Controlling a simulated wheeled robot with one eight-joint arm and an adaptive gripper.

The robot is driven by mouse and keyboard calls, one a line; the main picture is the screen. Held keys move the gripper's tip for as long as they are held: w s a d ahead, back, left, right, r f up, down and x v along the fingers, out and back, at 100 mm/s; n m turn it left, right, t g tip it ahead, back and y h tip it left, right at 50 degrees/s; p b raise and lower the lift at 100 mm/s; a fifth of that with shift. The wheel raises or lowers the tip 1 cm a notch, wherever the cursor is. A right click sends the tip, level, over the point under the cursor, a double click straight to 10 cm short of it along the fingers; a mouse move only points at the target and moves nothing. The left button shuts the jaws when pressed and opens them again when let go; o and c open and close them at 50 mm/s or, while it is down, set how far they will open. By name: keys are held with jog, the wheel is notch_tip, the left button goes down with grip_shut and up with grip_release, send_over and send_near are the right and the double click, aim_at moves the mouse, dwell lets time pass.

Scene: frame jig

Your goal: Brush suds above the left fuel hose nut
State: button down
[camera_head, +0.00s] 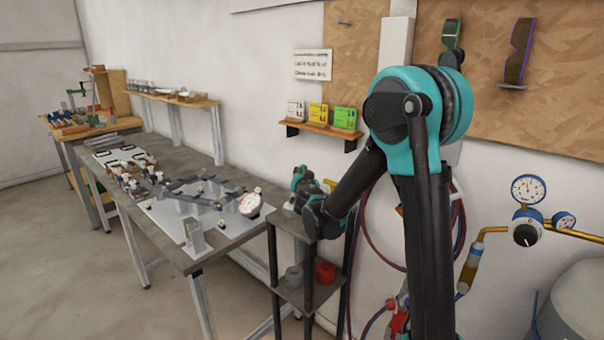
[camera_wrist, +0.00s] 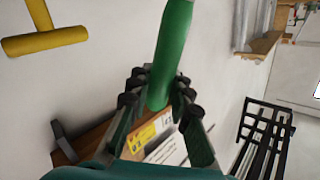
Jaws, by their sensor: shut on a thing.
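My gripper (camera_wrist: 160,98) is shut on a green, rounded handle (camera_wrist: 174,45) in the wrist view. The handle runs up out of the picture, so its working end is hidden and I cannot tell if it carries suds. A brass and blue regulator (camera_head: 527,233) with round gauges is on the right. Red and blue hoses (camera_head: 372,245) hang behind my arm. A red fitting (camera_head: 398,318) shows low beside my arm. I cannot make out the left fuel hose nut.
A long workbench (camera_head: 215,245) with a metal frame jig stands left of the stand. A wall shelf (camera_head: 318,129) holds small boxes. A grey cylinder (camera_head: 575,305) fills the lower right corner. The floor at left is clear. A yellow T-shaped piece (camera_wrist: 45,41) shows in the wrist view.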

jog(key=shift+f, duration=0.4)
dwell(1.2)
jog(key=shift+r, duration=3.5)
jog(key=shift+s, duration=0.1)
